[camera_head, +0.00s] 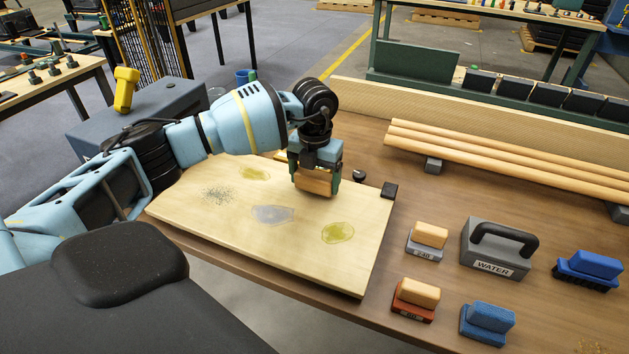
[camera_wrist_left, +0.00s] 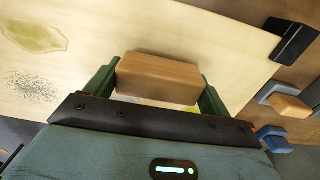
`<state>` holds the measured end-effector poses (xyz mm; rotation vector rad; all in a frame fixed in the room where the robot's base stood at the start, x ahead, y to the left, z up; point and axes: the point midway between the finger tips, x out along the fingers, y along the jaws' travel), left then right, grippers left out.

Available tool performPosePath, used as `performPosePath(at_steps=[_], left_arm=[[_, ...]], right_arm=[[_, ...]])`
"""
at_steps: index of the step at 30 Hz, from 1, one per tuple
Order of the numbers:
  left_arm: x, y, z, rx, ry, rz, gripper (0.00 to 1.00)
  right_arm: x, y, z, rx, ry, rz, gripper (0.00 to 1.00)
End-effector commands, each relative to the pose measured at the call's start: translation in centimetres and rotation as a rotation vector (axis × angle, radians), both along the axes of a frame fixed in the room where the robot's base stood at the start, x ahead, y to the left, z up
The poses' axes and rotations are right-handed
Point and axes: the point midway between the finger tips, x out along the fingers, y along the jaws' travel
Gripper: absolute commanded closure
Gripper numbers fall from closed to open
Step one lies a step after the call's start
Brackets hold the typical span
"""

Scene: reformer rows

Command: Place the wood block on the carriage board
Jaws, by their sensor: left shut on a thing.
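The carriage board (camera_head: 290,245) is a pale wooden panel with dark specks and yellowish and grey stains, lying on the brown bench. My left gripper (camera_head: 316,176) is over its far right part, shut on the tan wood block (camera_head: 313,183). In the left wrist view the block (camera_wrist_left: 158,80) sits crosswise between the two green fingers, with the board (camera_wrist_left: 150,25) behind it. I cannot tell whether the block touches the board. My right gripper is not in view.
A small black block (camera_head: 389,190) sits at the board's right corner. To the right are two wood-topped sanding blocks (camera_head: 430,236) (camera_head: 419,292), a grey WATER block with a handle (camera_head: 493,257), blue brushes or pads (camera_head: 590,270) (camera_head: 488,321), and long wooden rails (camera_head: 500,160) at the back.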

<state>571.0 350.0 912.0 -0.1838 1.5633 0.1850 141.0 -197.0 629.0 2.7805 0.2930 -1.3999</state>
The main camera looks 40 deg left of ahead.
Motion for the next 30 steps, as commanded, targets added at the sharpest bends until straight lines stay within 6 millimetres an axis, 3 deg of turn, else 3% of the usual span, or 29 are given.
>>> performPosePath(at_steps=[3, 14, 15, 19, 30], left_arm=[[0.02, 0.0, -1.11, -0.001, -0.001, 0.001, 0.43], [0.01, -0.02, -1.49, -0.001, -0.001, 0.0, 0.43], [0.01, -0.01, -1.56, -0.001, -0.001, 0.0, 0.17], [0.01, -0.02, -1.5, -0.001, -0.001, 0.0, 0.0], [0.08, -0.02, -0.59, -0.001, -0.004, 0.0, 0.0]], right_arm=[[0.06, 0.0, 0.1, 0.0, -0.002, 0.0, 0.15], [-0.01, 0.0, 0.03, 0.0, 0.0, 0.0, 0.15], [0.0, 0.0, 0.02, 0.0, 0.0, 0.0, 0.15], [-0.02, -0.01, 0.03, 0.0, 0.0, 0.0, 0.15], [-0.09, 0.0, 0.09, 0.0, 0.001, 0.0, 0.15]])
